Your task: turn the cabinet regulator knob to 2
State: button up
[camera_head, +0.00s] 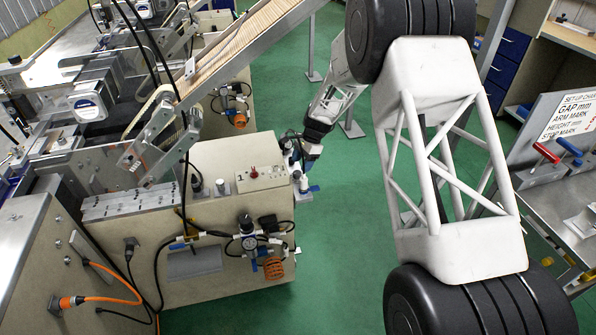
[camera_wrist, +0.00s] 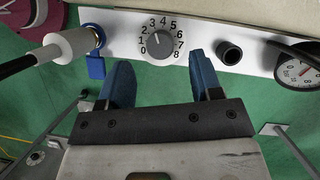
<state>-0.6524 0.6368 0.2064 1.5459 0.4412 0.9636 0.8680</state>
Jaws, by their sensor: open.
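The regulator knob (camera_wrist: 160,44) is a grey round knob on a white plate, with numbers 0 to 8 around it. Its mark seems to point up near 3, but it is too small to be sure. My gripper (camera_wrist: 162,76) is open and empty; its two blue fingers are spread wider than the knob and lie just below it in the wrist view, apart from it. In the head view my gripper (camera_head: 311,150) is at the right end of the beige cabinet (camera_head: 215,165), and the knob cannot be made out there.
On the plate, a blue-handled valve (camera_wrist: 95,66) with a hose fitting is left of the knob. A black round fitting (camera_wrist: 229,52) and a pressure gauge (camera_wrist: 299,70) are to the right. Green floor (camera_head: 330,260) is clear beside the cabinet.

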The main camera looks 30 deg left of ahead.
aim_at(297, 172)
jog(key=shift+x, duration=2.05)
jog(key=c, duration=0.9)
jog(key=shift+n+g+h, duration=0.4)
jog(key=shift+n+h, duration=0.4)
jog(key=shift+n, duration=1.4)
jog(key=o, duration=0.9)
jog(key=shift+a, duration=0.1)
